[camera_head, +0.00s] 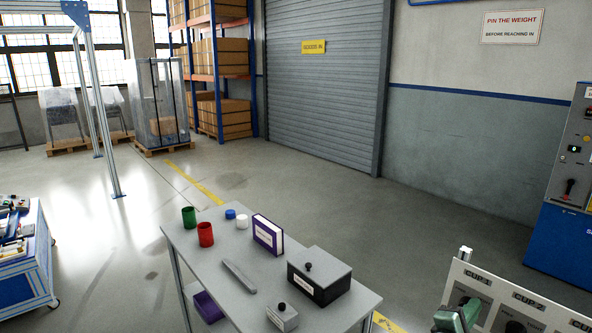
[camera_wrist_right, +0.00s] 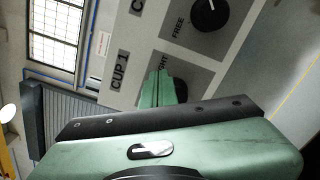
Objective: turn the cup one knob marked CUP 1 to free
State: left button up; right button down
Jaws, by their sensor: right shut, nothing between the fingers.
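The grey panel (camera_head: 503,296) stands at the lower right of the head view, with labels CUP 1 (camera_head: 478,276) and CUP 2 (camera_head: 528,299). The CUP 1 label (camera_wrist_right: 119,71) also shows in the right wrist view. The dark CUP 1 knob (camera_wrist_right: 181,89) is mostly hidden behind my green right gripper (camera_wrist_right: 158,88). The gripper is shut and empty, in front of or against this knob; contact cannot be told. Part of a word ending in GHT (camera_wrist_right: 164,63) shows beside it. My right gripper also shows in the head view (camera_head: 458,317). My left gripper is out of view.
A neighbouring black knob (camera_wrist_right: 210,15) with a FREE mark sits close by on the panel. A grey table (camera_head: 213,262) with cups, boxes and a small knobbed block stands left of the panel. A blue and grey cabinet (camera_head: 562,235) stands at far right.

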jog(key=shift+a+f, duration=0.15)
jog(key=shift+f, duration=0.1)
jog(key=p+v, duration=0.2)
jog(key=v, duration=0.4)
jog(key=shift+s+r, duration=0.15)
jog(key=shift+r, duration=0.25)
dwell(0.3)
